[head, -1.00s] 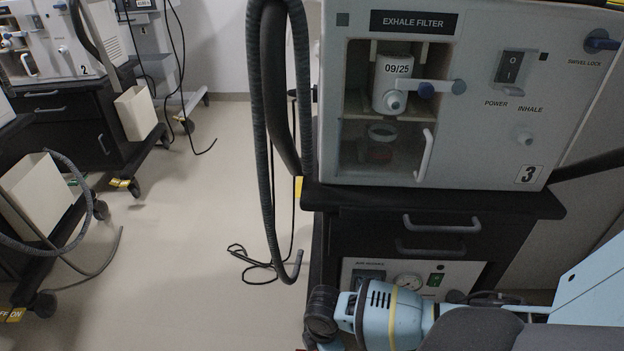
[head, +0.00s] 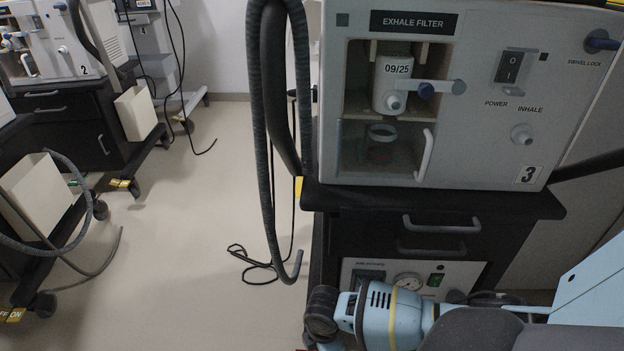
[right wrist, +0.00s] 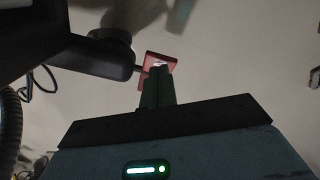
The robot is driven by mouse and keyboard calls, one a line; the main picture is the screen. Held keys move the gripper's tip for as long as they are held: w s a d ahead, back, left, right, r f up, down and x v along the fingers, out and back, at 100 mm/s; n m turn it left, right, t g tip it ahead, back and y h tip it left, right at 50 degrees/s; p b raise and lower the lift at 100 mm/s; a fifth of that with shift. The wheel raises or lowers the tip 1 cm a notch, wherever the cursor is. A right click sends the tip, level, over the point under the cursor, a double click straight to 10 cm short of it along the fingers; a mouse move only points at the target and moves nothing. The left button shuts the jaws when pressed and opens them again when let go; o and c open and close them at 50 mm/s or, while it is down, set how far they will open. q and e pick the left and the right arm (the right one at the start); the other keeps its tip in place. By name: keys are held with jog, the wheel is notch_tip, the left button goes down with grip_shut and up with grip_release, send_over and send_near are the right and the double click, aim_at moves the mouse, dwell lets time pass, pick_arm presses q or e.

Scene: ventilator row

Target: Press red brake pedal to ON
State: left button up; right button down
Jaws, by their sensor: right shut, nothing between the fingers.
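The red brake pedal (right wrist: 150,58) shows in the right wrist view as a small red plate just beyond my fingertips, beside a dark caster. My right gripper (right wrist: 158,72) is shut and empty, and its fingertips overlap the pedal in the picture. I cannot tell whether they touch it or how far the pedal is pressed. In the head view my right arm reaches down in front of the cart of ventilator 3 (head: 430,110), and its fingertips are hidden below the picture edge. My left gripper is not in view.
The black cart (head: 350,228) under ventilator 3 stands close to my right arm. A corrugated hose (head: 262,140) hangs at its left, with a cable (head: 255,262) looped on the floor. Ventilator 2 (head: 100,45) stands at the far left. The floor between the carts is mostly clear.

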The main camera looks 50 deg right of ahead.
jog(key=shift+a+f+b, duration=0.1)
jog(key=shift+f+b, duration=0.85)
jog(key=shift+f, duration=0.6)
jog(key=shift+r, duration=0.15)
notch_tip(320, 180, up, 7)
jog(key=p, duration=0.6)
jog(key=shift+p, duration=0.3)
